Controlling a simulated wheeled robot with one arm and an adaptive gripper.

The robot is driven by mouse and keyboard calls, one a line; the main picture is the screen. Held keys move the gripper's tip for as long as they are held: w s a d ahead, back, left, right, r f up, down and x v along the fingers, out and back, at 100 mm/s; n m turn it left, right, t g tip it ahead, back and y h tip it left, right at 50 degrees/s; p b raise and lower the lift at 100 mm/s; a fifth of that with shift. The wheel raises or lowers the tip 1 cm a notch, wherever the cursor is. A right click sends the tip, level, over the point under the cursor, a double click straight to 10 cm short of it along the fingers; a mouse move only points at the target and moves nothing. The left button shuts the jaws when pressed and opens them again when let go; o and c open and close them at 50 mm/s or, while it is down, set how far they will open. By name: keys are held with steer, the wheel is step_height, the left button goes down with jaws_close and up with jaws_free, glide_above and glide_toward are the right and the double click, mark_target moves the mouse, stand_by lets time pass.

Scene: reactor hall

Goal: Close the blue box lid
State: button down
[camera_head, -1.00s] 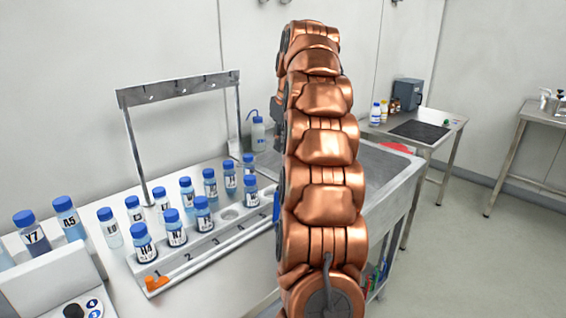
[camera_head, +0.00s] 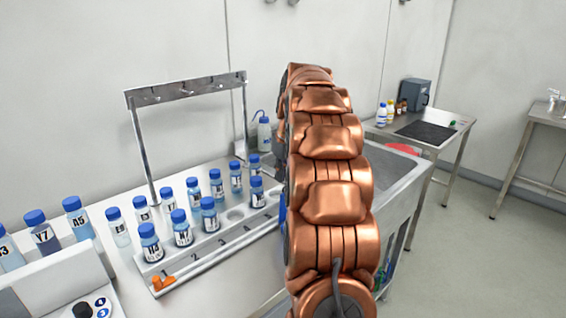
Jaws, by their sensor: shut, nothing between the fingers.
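No blue box with a lid can be made out clearly. A small blue patch (camera_head: 282,214) shows at the left edge of my copper arm, beside the bottle rack; I cannot tell what it belongs to. My arm rises through the middle of the view and bends away from the camera. My gripper is not visible; the arm hides what lies behind it. A dark grey-blue box-like unit (camera_head: 415,94) stands on the far table; no lid can be made out on it.
A rack (camera_head: 215,243) of several blue-capped bottles sits on the left bench, below a metal hook frame (camera_head: 186,90). A sink counter (camera_head: 400,200) lies right of my arm. A far table (camera_head: 424,130) holds small bottles. Open floor (camera_head: 470,260) is at the right.

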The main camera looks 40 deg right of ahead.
steer(key=shift+s+r+p, duration=0.15)
steer(key=shift+s+r, duration=0.05)
steer(key=shift+s, duration=0.8)
steer(key=shift+s+r+p, duration=0.15)
steer(key=shift+s, duration=0.8)
steer(key=shift+d, duration=0.1)
steer(key=shift+s+b, duration=0.1)
steer(key=shift+b, duration=0.3)
